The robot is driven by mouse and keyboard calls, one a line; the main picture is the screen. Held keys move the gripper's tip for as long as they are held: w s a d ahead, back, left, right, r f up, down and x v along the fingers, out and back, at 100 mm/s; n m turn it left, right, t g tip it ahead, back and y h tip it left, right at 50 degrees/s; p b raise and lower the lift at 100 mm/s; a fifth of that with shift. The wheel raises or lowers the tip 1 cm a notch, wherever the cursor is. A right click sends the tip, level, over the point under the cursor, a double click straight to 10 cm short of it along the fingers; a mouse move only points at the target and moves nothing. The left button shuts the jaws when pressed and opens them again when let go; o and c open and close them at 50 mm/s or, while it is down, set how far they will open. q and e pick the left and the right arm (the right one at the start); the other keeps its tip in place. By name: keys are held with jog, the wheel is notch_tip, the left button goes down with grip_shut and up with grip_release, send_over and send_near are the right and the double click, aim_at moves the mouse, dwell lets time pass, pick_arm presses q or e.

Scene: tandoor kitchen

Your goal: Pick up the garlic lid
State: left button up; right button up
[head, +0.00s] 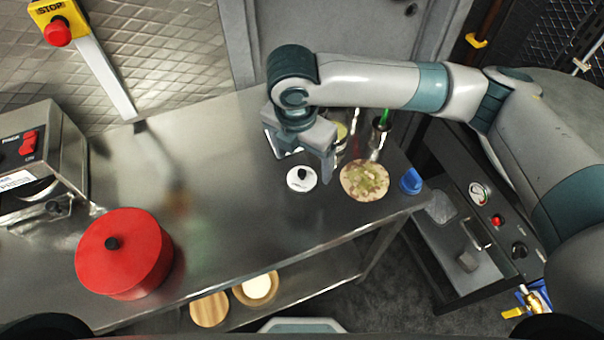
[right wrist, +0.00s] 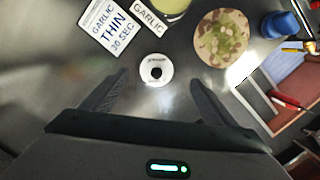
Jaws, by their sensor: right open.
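The garlic lid (head: 302,179) is a small white disc with a black knob, lying flat on the steel table (head: 230,150). In the right wrist view the lid (right wrist: 156,82) lies ahead of my right gripper (right wrist: 160,78), between the lines of its two fingers. In the head view my right gripper (head: 302,162) is open and empty, pointing down just behind the lid; I cannot tell its exact height. An open jar labelled GARLIC (right wrist: 150,18) stands beyond the lid, partly cut off. My left gripper is not in view.
A speckled round flatbread (head: 364,181) and a blue object (head: 411,181) lie right of the lid. A card reading GARLIC THIN 30 SEC (right wrist: 113,27) is near the jar. A red lidded pot (head: 125,255) stands at left. The table between is clear.

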aim_at(301, 172)
jog(key=shift+f, duration=0.2)
jog(key=shift+a+f+p, duration=0.1)
jog(key=shift+f+p, duration=0.4)
jog(key=f, duration=0.1)
jog(key=f+p, duration=0.1)
jog(key=f, duration=0.1)
jog(key=shift+w+a, duration=0.1)
jog(key=shift+w, duration=0.1)
jog(key=shift+f, duration=0.6)
jog(key=c, duration=1.1)
